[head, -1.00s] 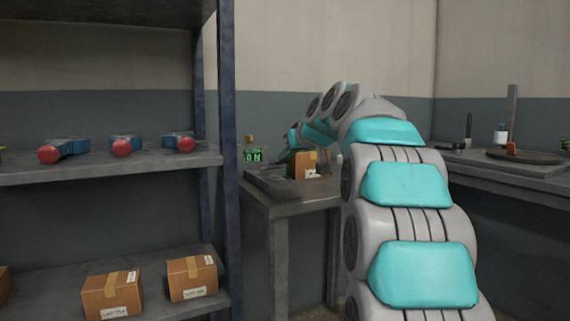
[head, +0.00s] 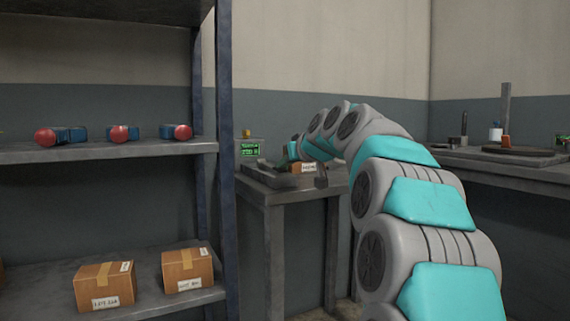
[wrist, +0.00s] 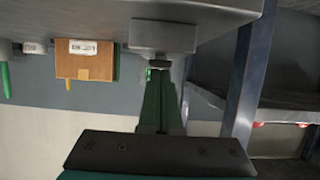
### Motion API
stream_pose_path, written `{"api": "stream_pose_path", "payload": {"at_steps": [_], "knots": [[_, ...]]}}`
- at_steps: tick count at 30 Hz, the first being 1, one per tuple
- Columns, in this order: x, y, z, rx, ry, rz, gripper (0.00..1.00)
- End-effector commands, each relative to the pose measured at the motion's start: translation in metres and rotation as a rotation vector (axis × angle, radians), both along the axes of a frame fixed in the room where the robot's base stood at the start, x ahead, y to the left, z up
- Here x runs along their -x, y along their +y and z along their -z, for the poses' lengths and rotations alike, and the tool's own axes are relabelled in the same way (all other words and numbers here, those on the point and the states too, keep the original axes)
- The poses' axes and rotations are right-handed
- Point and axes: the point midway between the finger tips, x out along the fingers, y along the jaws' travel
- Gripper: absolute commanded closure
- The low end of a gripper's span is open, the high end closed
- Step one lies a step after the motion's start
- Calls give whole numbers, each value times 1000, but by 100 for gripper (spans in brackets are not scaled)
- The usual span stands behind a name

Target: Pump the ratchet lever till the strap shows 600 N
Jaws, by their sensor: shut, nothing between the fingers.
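In the head view, a small green display (head: 249,150) stands at the back left of the table; its small digits seem to read about 200 N, but are blurred. A dark grey ratchet-like fixture (head: 268,180) lies along the table's front left, and I cannot make out its lever for certain. My gripper is mostly hidden by my arm in the head view. In the wrist view, my gripper (wrist: 158,75) is shut and empty, its fingertips close to a grey block (wrist: 163,37) at the table surface; whether they touch it is unclear.
A cardboard box with a label (head: 303,168) sits on the table beside the fixture; it also shows in the wrist view (wrist: 85,62). A shelf rack (head: 110,150) with red-ended blue items and boxes stands left. Another bench (head: 500,165) is at right.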

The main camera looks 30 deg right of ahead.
Motion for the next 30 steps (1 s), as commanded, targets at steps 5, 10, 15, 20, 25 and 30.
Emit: {"api": "stream_pose_path", "payload": {"at_steps": [5,10,15,20,25,30], "knots": [[-1,0,11,-2,21,-4,100],[-2,1,14,-3,26,-5,100],[-2,1,13,-4,29,-6,100],[1,4,-5,-4,25,-7,100],[6,9,-38,-1,13,-5,100],[28,8,-41,-1,6,-3,100]]}}
